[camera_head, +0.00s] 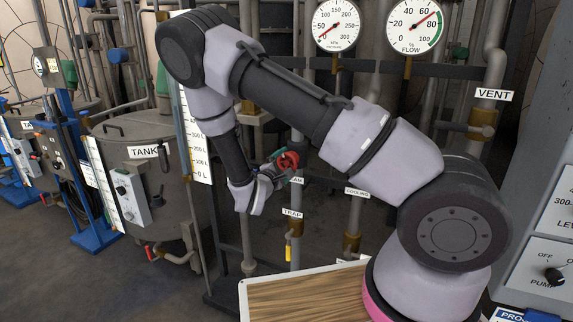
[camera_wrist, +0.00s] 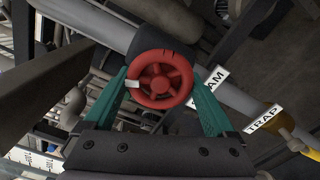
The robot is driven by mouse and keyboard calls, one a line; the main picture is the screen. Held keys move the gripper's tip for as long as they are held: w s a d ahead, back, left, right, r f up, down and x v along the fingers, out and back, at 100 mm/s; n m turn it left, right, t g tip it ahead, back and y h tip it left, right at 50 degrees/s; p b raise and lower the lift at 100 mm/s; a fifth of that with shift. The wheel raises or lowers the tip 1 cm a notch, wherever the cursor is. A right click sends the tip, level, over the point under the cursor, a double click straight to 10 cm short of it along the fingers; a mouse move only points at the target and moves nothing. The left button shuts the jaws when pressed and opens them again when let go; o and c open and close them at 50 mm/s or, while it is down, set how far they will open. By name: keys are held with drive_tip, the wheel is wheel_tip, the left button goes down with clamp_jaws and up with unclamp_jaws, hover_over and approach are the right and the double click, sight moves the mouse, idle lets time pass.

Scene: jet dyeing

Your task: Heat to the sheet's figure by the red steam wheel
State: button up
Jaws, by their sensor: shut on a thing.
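The red steam wheel (camera_wrist: 160,78) is a small spoked handwheel with a white mark on its left rim. In the wrist view it sits between the two green fingers of my gripper (camera_wrist: 162,92), which is shut on its rim. In the head view the red wheel (camera_head: 288,161) shows at the end of my arm, on a vertical pipe beside a partly hidden label ending in "AM". My gripper (camera_head: 272,172) reaches it from the left. The sheet with the figure cannot be made out, and no temperature dial is plainly readable.
A TRAP label (camera_head: 292,212) with a yellow-handled valve (camera_head: 288,249) is below the wheel. A COOLING label (camera_head: 357,192) is to the right. Pressure (camera_head: 335,25) and flow (camera_head: 414,26) gauges are above. A TANK vessel (camera_head: 150,190) stands left. A wooden board (camera_head: 300,298) lies in front.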

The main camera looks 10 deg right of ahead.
drive_tip(key=shift+m, duration=2.3)
drive_tip(key=o, duration=1)
drive_tip(key=shift+o, duration=0.2)
drive_tip(key=v, duration=1.1)
